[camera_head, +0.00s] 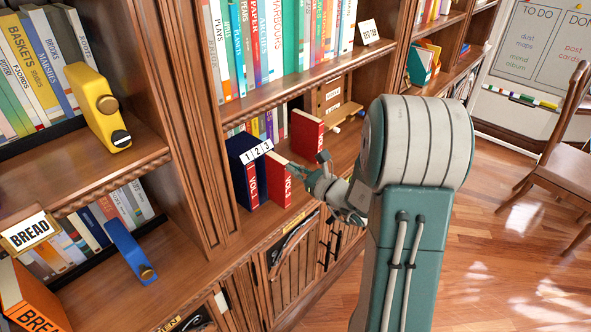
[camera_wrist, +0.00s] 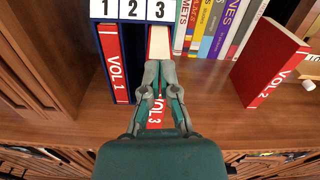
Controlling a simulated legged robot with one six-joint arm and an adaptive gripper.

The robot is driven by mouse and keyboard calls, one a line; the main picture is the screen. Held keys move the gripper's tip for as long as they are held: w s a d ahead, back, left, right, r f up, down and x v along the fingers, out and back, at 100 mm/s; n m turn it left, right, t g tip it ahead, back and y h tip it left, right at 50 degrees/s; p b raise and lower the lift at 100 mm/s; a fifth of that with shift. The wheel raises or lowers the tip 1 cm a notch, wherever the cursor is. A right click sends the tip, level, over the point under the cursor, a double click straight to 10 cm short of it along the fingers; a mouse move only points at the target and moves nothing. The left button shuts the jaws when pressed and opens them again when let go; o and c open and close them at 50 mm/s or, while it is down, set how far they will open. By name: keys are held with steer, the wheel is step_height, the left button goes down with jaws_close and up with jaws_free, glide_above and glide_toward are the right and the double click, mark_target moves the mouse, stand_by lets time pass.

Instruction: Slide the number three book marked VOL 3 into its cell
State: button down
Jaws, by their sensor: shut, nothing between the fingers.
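The blue slipcase (camera_head: 236,150) stands on the shelf with tags 1, 2 and 3 on top; it also shows in the wrist view (camera_wrist: 92,42). The red VOL 1 book (camera_wrist: 112,65) sits in cell 1. Cell 2 (camera_wrist: 134,55) looks empty and dark. The red VOL 3 book (camera_head: 281,184) stands upright in line with tag 3, its spine sticking out past VOL 1; its pale page top shows in the wrist view (camera_wrist: 158,42). My gripper (camera_wrist: 161,66) is shut and empty at VOL 3's spine, partly covering it; I cannot tell whether it touches.
The red VOL 2 book (camera_wrist: 272,62) stands apart on the shelf to the right, turned at an angle. A row of books (camera_wrist: 215,28) lines the back. The shelf board (camera_wrist: 205,98) between slipcase and VOL 2 is clear. A wooden upright (camera_wrist: 62,50) stands left of the slipcase.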

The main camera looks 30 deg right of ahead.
mark_target(275, 156)
steer(key=shift+x, duration=3.5)
stand_by(0.6)
steer(key=v, duration=1.5)
